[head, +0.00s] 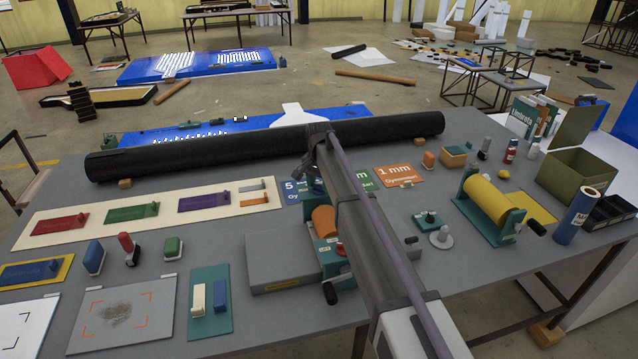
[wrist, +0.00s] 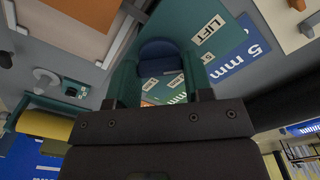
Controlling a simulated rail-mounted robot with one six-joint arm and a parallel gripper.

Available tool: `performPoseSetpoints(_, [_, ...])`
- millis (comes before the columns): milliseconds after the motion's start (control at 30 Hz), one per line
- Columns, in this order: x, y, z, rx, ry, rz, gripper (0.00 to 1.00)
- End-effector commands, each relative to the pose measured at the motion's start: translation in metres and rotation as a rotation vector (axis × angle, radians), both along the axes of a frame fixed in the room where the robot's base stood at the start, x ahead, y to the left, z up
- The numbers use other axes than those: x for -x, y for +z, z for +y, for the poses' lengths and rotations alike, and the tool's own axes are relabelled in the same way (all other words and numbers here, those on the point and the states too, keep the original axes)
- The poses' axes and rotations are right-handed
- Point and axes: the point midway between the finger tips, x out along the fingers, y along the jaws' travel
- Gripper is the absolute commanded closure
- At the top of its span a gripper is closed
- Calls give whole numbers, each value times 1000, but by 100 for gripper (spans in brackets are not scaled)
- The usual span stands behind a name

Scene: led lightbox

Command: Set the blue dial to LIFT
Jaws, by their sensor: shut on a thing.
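In the wrist view my gripper (wrist: 160,62) has its two teal fingers on either side of the dark blue dial (wrist: 159,50) and is shut on it. The dial stands on a teal panel (wrist: 190,18). A white LIFT label (wrist: 206,29) lies on the panel to the right of the dial. Smaller white labels show below the dial, between the fingers, too small to read surely. I cannot tell which label the dial points to. In the head view my arm covers most of the dial's area and the gripper is hard to make out.
A long black roll (head: 230,147) lies across the back of the table. A blue 5 mm card (wrist: 240,55) lies beside the panel. A grey block (head: 284,255) stands left of the device with the orange roller (head: 324,221). A yellow roller (head: 486,199) stands at right.

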Motion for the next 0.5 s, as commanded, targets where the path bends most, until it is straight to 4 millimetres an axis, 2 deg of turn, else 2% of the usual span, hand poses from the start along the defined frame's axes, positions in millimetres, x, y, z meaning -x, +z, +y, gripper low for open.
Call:
performPoseSetpoints(200, [0,0,0,0,170,0,77])
performPoseSetpoints(500, [0,0,0,0,325,0,77])
